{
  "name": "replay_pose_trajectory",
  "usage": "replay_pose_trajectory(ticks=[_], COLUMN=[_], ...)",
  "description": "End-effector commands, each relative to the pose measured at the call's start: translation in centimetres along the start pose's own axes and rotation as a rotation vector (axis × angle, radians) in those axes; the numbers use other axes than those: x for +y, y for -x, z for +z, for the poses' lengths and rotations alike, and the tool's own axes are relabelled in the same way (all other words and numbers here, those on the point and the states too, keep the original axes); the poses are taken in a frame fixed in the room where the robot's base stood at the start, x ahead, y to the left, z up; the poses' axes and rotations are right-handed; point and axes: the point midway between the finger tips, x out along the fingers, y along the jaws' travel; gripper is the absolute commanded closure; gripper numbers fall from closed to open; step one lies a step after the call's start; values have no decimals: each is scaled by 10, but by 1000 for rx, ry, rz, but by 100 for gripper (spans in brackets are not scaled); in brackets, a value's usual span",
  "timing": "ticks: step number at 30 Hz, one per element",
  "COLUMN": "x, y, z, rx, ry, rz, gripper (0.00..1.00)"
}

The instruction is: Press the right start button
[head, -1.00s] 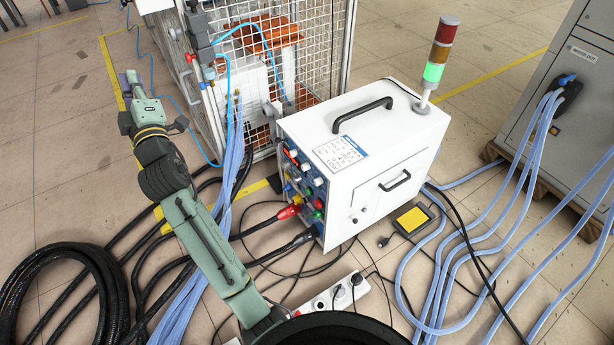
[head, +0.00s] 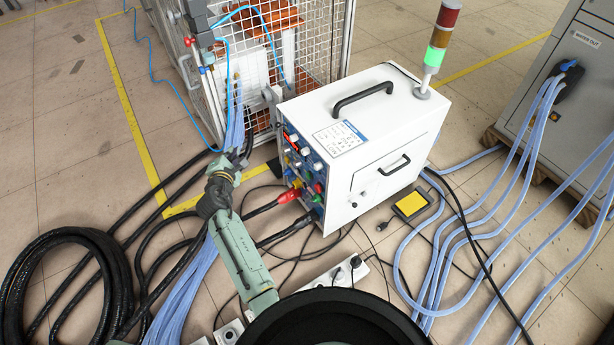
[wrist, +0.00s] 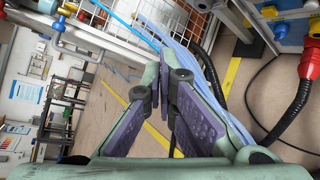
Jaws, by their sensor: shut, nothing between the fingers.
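The white heater box (head: 360,130) stands on the floor in the head view. I cannot tell which is the right start button. My gripper (head: 222,165) is left of this panel, apart from it, with its fingers hard to make out there. In the wrist view my gripper (wrist: 171,88) is shut and empty, its purple pads together. Part of the panel (wrist: 285,12) shows at the wrist view's top right, cut off by the frame.
A red plug (head: 288,196) with a black cable sticks out below the panel. A wire cage (head: 285,55) stands behind. Blue hoses (head: 187,290) and a black cable coil (head: 65,300) lie on the left. A power strip (head: 340,275) lies in front. The signal tower (head: 438,45) glows green.

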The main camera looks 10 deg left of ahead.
Motion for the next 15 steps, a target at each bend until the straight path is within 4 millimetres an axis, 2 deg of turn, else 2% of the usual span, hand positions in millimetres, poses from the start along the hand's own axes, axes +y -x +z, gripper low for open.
replay_pose_trajectory(ticks=[1, 9, 15], x=[-21, -125, -182], y=[-2, -5, 0], z=[-1, 2, 7], rx=[-8, -42, -47], ry=[54, 353, 525], rz=[-39, -233, -339], gripper=[100, 100, 100])
